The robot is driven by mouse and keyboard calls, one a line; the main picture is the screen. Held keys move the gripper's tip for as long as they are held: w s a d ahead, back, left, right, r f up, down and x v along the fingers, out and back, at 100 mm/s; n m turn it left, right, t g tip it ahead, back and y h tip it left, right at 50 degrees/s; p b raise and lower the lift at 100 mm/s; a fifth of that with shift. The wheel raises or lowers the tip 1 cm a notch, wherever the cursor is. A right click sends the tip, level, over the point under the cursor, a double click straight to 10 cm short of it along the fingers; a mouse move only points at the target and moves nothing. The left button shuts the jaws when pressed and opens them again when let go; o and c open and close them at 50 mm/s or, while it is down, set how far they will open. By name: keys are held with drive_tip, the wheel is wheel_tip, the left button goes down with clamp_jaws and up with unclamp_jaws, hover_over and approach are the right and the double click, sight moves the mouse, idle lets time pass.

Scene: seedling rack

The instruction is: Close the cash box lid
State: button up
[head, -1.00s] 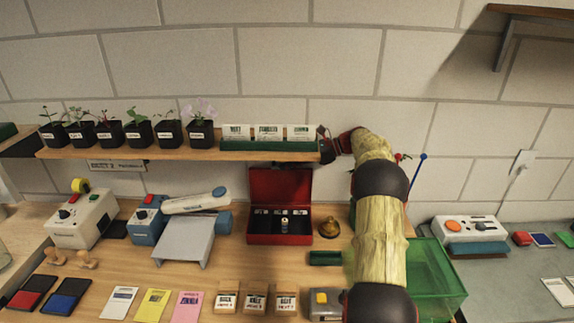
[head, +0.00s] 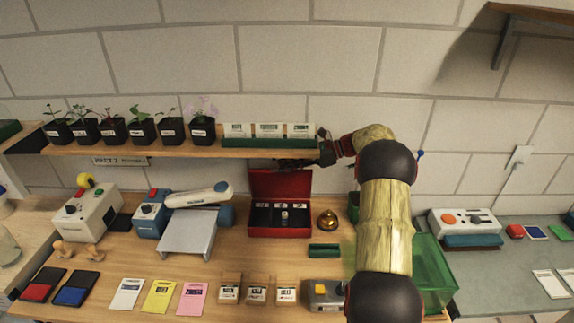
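The cash box (head: 279,232) is red and stands on the wooden table below the shelf. Its lid (head: 266,184) stands raised at the back, leaning toward the wall. The open box shows a dark inside with several compartments and a small item in the front middle. My gripper (head: 290,164) is dark and reaches in from the right, just under the shelf edge. It is at the top edge of the raised lid and overlaps it in the picture. I cannot tell whether it touches the lid. The fingers are too small and dark to show whether they are open.
The wooden shelf (head: 90,151) with potted seedlings (head: 143,128) and a green card holder (head: 268,142) is just above the gripper. A brass bell (head: 327,220) stands right of the box, a grey stand (head: 187,235) left. A green bin (head: 434,270) is at the right.

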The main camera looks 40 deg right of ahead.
drive_tip(key=shift+o, duration=1)
drive_tip(key=shift+f, duration=0.15)
drive_tip(key=shift+d, duration=0.15)
drive_tip(key=v, duration=1.1)
drive_tip(key=shift+s+d+r, duration=0.2)
drive_tip(key=shift+d+r, duration=0.05)
